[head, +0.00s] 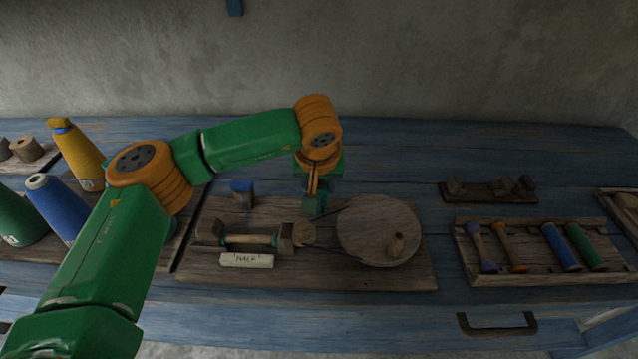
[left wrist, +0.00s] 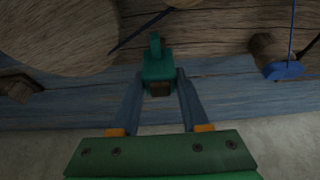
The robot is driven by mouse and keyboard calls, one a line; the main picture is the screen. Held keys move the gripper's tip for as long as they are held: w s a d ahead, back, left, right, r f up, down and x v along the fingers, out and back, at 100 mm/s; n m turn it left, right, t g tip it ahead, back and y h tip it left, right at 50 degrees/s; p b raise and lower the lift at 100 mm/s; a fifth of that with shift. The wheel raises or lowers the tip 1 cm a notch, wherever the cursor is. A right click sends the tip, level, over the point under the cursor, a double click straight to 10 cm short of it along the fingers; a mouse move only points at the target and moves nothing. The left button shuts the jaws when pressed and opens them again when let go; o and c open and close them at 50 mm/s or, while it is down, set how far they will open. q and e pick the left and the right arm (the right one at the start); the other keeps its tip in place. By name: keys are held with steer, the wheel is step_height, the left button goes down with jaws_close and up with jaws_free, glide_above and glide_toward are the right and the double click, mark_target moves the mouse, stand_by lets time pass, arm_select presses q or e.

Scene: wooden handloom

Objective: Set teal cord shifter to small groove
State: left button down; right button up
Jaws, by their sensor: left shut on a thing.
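The teal cord shifter (head: 312,206) stands at the back of the wooden winder board (head: 330,277), between the spindle pulley and the big wooden wheel (head: 375,228). My left gripper (head: 313,188) reaches down over it from behind and is shut on it. In the left wrist view the teal block (left wrist: 157,64), with an upright loop, sits between the two fingers. A dark cord (left wrist: 140,32) runs close beside it. In the head view the cord spans from the wheel to the stepped pulley (head: 302,233). Which groove it lies in is too small to tell. My right gripper is out of view.
A spindle with a pale bobbin (head: 248,239) and a paper label (head: 246,260) lie at the board's left. A blue-topped post (head: 242,190) stands behind them. Thread cones (head: 60,205) are at the left, a bobbin tray (head: 535,276) at the right. The blue table behind the board is clear.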

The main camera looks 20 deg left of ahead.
arm_select(q)
step_height(320, 180, up, 2)
steer(key=shift+r+p, duration=0.2)
steer(key=shift+p, duration=0.55)
steer(key=shift+w+f, duration=0.1)
steer(key=shift+w, duration=0.05)
steer(key=shift+c, duration=2)
jaws_free()
steer(key=v, duration=0.7)
steer(key=shift+b, duration=0.45)
